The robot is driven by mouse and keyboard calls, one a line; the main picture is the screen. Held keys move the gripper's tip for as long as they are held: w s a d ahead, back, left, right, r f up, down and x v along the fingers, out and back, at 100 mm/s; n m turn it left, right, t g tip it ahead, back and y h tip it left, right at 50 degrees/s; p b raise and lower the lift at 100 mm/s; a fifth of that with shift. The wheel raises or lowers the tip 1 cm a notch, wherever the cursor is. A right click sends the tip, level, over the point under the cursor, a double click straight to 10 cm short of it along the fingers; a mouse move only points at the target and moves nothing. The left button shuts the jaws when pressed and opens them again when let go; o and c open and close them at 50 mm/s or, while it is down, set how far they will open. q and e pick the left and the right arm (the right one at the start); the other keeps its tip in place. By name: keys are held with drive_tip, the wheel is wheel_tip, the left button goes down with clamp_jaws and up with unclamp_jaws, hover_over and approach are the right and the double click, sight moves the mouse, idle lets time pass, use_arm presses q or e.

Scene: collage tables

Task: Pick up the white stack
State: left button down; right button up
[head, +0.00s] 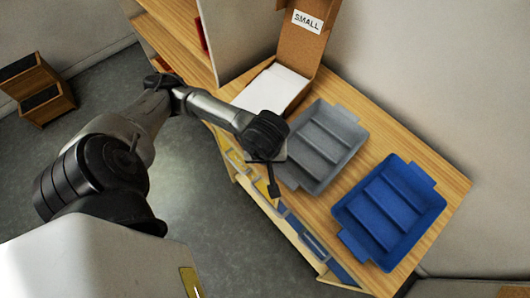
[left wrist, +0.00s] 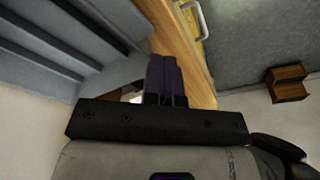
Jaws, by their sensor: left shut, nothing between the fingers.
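The white stack (head: 272,88) lies flat in a cardboard holder (head: 300,45) with a "SMALL" label, at the back left of the wooden table in the head view. My left gripper (head: 273,190) points down by the table's front edge, next to the grey tray (head: 345,123). It is apart from the white stack, which lies farther back. In the left wrist view the dark fingers of my left gripper (left wrist: 163,60) are together with nothing between them. The white stack cannot be made out clearly there. My right gripper is in neither view.
A blue divided tray (head: 432,210) sits right of the grey one on the table (head: 440,165). Drawers with handles (head: 236,163) line the table's front. A grey panel (head: 238,35) stands left of the holder. A wooden box unit (head: 38,88) stands on the open floor at left.

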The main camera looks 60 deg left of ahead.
use_arm(q)
drive_tip(key=c, duration=1.8)
unclamp_jaws()
drive_tip(key=shift+s+d+r+p, duration=0.1)
drive_tip(key=shift+s+d+p, duration=0.05)
drive_tip(key=shift+d+p, duration=0.2)
drive_tip(key=shift+c, duration=0.2)
drive_tip(key=o, duration=0.7)
drive_tip(key=shift+o, duration=0.2)
drive_tip(key=shift+s+d, duration=0.1)
